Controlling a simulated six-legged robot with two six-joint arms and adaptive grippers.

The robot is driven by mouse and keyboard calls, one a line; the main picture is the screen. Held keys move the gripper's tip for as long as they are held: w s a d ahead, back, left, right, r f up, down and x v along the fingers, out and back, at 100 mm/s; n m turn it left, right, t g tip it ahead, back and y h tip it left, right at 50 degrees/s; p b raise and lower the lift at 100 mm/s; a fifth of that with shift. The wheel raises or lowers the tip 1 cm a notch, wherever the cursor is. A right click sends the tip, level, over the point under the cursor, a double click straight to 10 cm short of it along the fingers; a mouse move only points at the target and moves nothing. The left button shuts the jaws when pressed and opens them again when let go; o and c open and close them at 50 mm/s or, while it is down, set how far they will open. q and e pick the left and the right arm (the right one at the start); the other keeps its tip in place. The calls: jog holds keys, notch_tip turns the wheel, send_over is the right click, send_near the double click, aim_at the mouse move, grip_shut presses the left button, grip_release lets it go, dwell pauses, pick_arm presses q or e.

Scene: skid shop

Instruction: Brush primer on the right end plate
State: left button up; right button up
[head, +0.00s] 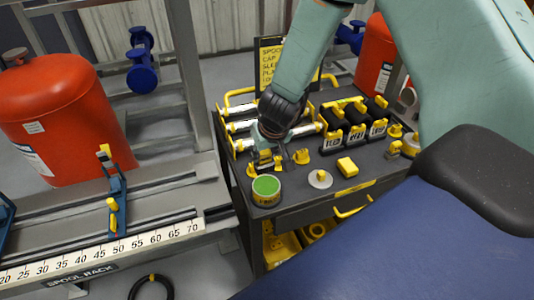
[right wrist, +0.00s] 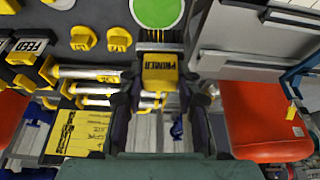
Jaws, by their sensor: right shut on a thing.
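My right gripper (head: 272,145) reaches down over the dark tool cart, just behind the primer can. In the right wrist view my right gripper (right wrist: 160,88) is shut on the primer brush (right wrist: 161,72), a yellow block lettered PRIMER with dark bristles pointing toward the can. The primer can (head: 266,189) is yellow with a green top and stands at the cart's near left corner; its green top also shows in the right wrist view (right wrist: 157,10). The brush is mostly hidden in the head view. I cannot identify the right end plate. My left gripper is out of view.
The spool rack (head: 160,238) with a ruler and blue clamp (head: 118,205) stands left of the cart. The cart (head: 287,207) also holds white tubes with yellow ends, labelled black holders (head: 354,133), a yellow block (head: 347,166) and a grey disc (head: 320,179). Red tanks (head: 55,115) stand behind.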

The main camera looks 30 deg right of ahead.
aim_at(268, 166)
jog(key=shift+a, duration=0.15)
jog(key=shift+m, duration=0.3)
jog(key=shift+s+d+f+b, duration=0.1)
jog(key=shift+d+f+b, duration=0.3)
jog(key=shift+f+b, duration=0.2)
jog(key=shift+s+d+f+b, duration=0.1)
jog(key=shift+d+f+b, duration=0.25)
jog(key=shift+f+b, duration=0.2)
jog(key=f+b, duration=0.1)
jog(key=a+f+b, duration=0.1)
jog(key=b, duration=0.1)
jog(key=shift+w+f, duration=0.2)
jog(key=shift+f, duration=0.15)
jog(key=shift+s+d+f+b, duration=0.2)
jog(key=shift+d+f+b, duration=0.25)
jog(key=shift+b, duration=0.4)
jog(key=shift+w+a, duration=0.2)
jog(key=shift+a, duration=0.2)
jog(key=shift+s+d, duration=0.15)
jog(key=shift+d, duration=0.1)
jog(key=shift+a+f, duration=0.1)
jog(key=shift+a, duration=0.1)
jog(key=shift+d+f, duration=0.15)
jog(key=shift+f, duration=0.05)
